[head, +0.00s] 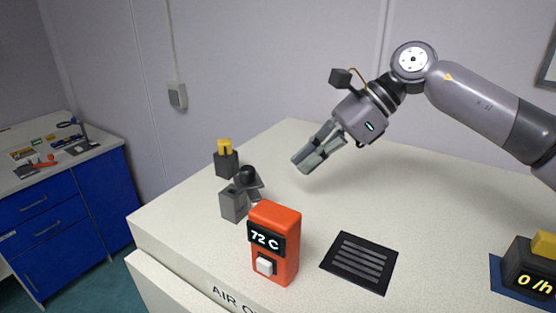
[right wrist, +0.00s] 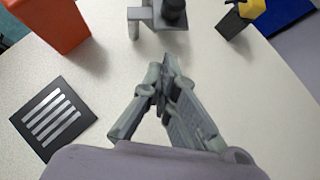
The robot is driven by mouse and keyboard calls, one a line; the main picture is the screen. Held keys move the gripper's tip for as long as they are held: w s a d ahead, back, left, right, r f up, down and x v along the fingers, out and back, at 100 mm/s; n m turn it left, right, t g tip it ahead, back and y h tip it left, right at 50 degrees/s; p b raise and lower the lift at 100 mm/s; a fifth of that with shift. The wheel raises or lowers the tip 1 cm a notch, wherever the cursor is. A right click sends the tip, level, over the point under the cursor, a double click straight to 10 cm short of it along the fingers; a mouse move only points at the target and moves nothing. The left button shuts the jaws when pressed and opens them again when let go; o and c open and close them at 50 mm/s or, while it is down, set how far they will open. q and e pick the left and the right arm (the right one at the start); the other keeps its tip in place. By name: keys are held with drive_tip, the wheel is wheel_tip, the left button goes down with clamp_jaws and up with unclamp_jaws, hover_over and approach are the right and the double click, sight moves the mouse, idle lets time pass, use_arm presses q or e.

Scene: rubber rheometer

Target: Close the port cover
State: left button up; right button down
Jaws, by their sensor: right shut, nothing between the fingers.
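A small grey block (head: 233,204) with a slot in its top stands near the left edge of the white machine top. Beside it is a dark flap-like piece with a round black knob (head: 246,174), which looks like the port cover; its exact angle is hard to tell. In the right wrist view the block (right wrist: 139,22) and the knob (right wrist: 173,11) show at the top, ahead of the fingertips. My right gripper (head: 304,162) is shut and empty, held above the top, to the right of the knob and apart from it. My left gripper is not in view.
An orange unit reading 72 C (head: 283,245) stands in front, beside a black slotted vent (head: 360,262). A dark post with a yellow cap (head: 226,160) stands behind the knob. A dark display unit (head: 530,268) sits at the right. The middle is clear.

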sight(262, 183)
drive_tip(key=a+p, duration=0.1)
drive_tip(key=a, duration=0.1)
drive_tip(key=a+f+p, duration=0.1)
drive_tip(key=a, duration=0.2)
drive_tip(key=shift+s+f+p, duration=0.15)
drive_tip(key=shift+p, duration=0.15)
drive_tip(key=shift+a+f, duration=0.1)
drive_tip(key=shift+a, duration=0.3)
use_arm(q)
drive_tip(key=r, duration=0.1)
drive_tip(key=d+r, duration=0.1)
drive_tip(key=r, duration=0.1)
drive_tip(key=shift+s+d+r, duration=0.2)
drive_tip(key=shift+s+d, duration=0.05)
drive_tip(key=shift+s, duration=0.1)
use_arm(e)
drive_tip(key=shift+d, duration=0.1)
